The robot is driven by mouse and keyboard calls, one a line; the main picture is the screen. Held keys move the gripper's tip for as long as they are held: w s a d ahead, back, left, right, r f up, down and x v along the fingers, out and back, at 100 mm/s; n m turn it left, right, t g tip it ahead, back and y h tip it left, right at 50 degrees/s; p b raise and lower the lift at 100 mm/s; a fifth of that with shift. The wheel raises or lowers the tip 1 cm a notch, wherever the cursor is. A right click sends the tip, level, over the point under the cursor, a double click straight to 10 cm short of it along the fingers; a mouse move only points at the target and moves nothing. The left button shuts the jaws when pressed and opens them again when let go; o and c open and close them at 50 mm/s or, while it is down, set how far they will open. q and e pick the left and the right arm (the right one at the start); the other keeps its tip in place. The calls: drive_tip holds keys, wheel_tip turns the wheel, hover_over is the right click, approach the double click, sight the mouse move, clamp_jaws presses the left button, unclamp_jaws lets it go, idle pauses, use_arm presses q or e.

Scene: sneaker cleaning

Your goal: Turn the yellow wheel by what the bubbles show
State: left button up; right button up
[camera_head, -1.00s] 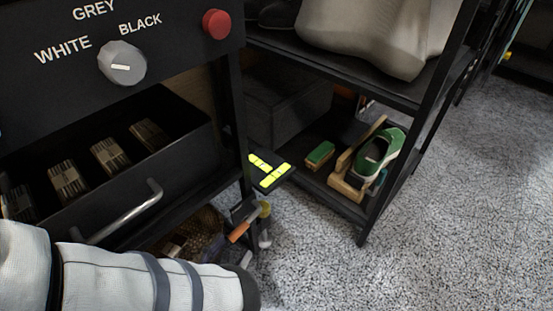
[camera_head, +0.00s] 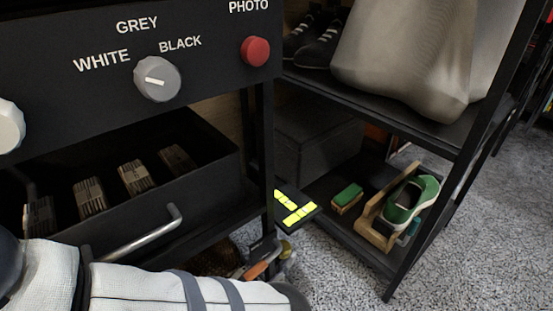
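The yellow wheel (camera_head: 286,248) shows only as a small yellowish piece below the black level plate, partly hidden. The level plate (camera_head: 311,210) sticks out beside the rack leg and carries two bright yellow-green vials (camera_head: 298,215), set at an angle to each other. The bubbles are too small to read. My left arm in its white sleeve comes in from the left, its dark end low in the middle. Grey and orange parts (camera_head: 262,257) sit just left of the wheel; I cannot tell whether they belong to my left gripper. My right gripper is not in view.
A black panel with a grey dial (camera_head: 157,79) and a red button (camera_head: 255,51) is above an open drawer (camera_head: 210,165) of brushes. Right of the plate, a lower shelf holds a green-topped brush (camera_head: 347,197) and a green sneaker (camera_head: 414,197). Speckled floor (camera_head: 480,220) is clear at right.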

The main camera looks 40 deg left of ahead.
use_arm(q)
drive_tip(key=c, duration=0.7)
drive_tip(key=h+p, duration=0.1)
drive_tip(key=m+p, duration=0.1)
drive_tip(key=shift+s+a+r+h+p, duration=0.1)
drive_tip(key=shift+a+r+h+p, duration=0.1)
drive_tip(key=shift+a+h+p, duration=0.15)
drive_tip(key=shift+m+h, duration=0.6)
drive_tip(key=shift+h, duration=0.05)
drive_tip(key=shift+f+m+h, duration=0.15)
drive_tip(key=shift+m+h, duration=0.25)
drive_tip(key=shift+h, duration=0.4)
drive_tip(key=o, duration=1.1)
drive_tip(key=shift+o, duration=0.2)
